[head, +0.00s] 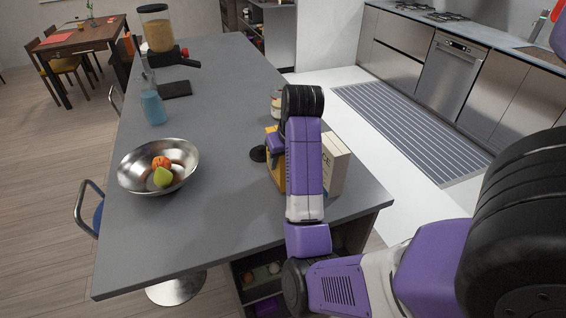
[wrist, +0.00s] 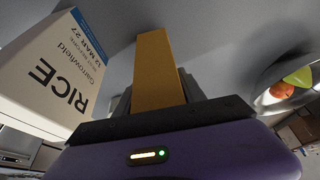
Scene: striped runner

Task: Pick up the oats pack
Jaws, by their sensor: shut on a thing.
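The oats pack looks to be the orange-yellow box (head: 275,165) near the counter's right edge, mostly hidden behind my arm in the head view. No label on it is readable. In the wrist view the orange-yellow box (wrist: 157,65) stands between the two dark fingers of my gripper (wrist: 156,92), which is shut on it. I cannot tell whether the pack touches the counter.
A white rice box (head: 335,166) stands close to the right of the pack, and shows in the wrist view (wrist: 55,75). A dark round item (head: 258,154) and a jar (head: 276,103) are near. A steel bowl (head: 128,181) of fruit sits left on the grey counter (head: 225,225).

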